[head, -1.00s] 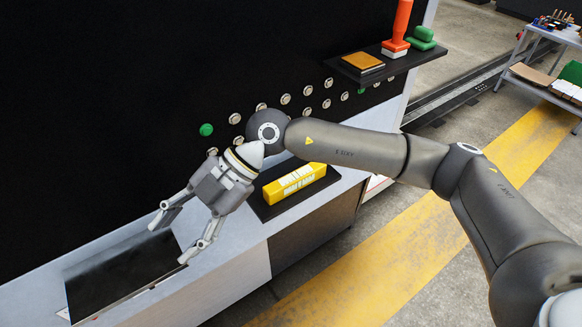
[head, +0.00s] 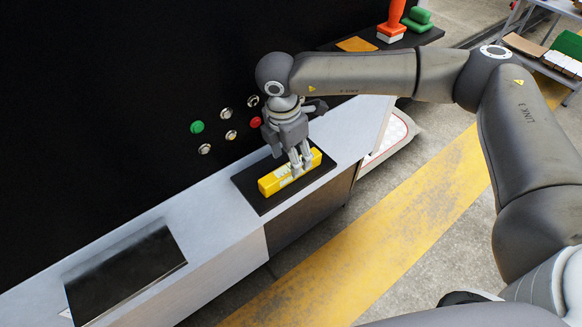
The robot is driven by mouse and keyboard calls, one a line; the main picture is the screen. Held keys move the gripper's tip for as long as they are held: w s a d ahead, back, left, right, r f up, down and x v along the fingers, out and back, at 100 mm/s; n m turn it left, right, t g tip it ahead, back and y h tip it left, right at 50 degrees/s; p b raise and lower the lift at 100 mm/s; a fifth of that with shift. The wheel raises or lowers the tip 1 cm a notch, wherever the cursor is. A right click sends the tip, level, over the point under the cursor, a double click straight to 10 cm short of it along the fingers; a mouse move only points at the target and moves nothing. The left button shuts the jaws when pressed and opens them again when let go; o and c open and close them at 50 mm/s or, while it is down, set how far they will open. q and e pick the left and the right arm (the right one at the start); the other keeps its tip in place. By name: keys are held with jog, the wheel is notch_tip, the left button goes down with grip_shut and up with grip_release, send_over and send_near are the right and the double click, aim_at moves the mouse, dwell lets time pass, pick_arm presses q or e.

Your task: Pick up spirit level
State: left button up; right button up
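The yellow spirit level (head: 268,187), with a pale label along it, lies on a black pad on the grey ledge. My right gripper (head: 301,168) points down at it, its visible fingers crossing the level's right half. These fingers hide part of the level. I cannot tell whether they press on it, and the far side of the grip is hidden. The level looks to be resting on the pad (head: 262,205). My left gripper is not in view.
A dark recessed tray (head: 125,270) is in the ledge (head: 205,225) at the lower left. A black panel with round buttons, including a green one (head: 197,127), rises behind. A shelf at the upper right holds an orange-red stamp-like object (head: 393,22) and green pieces (head: 418,18).

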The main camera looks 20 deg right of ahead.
jog(key=shift+s+f+p, duration=0.1)
jog(key=shift+f+p, duration=0.2)
jog(key=shift+p, duration=0.1)
notch_tip(320, 180, down, 3)
jog(key=shift+a+f+p, duration=0.1)
jog(key=shift+f+p, duration=0.05)
jog(key=shift+p, duration=0.85)
jog(key=shift+f, duration=0.55)
grip_shut()
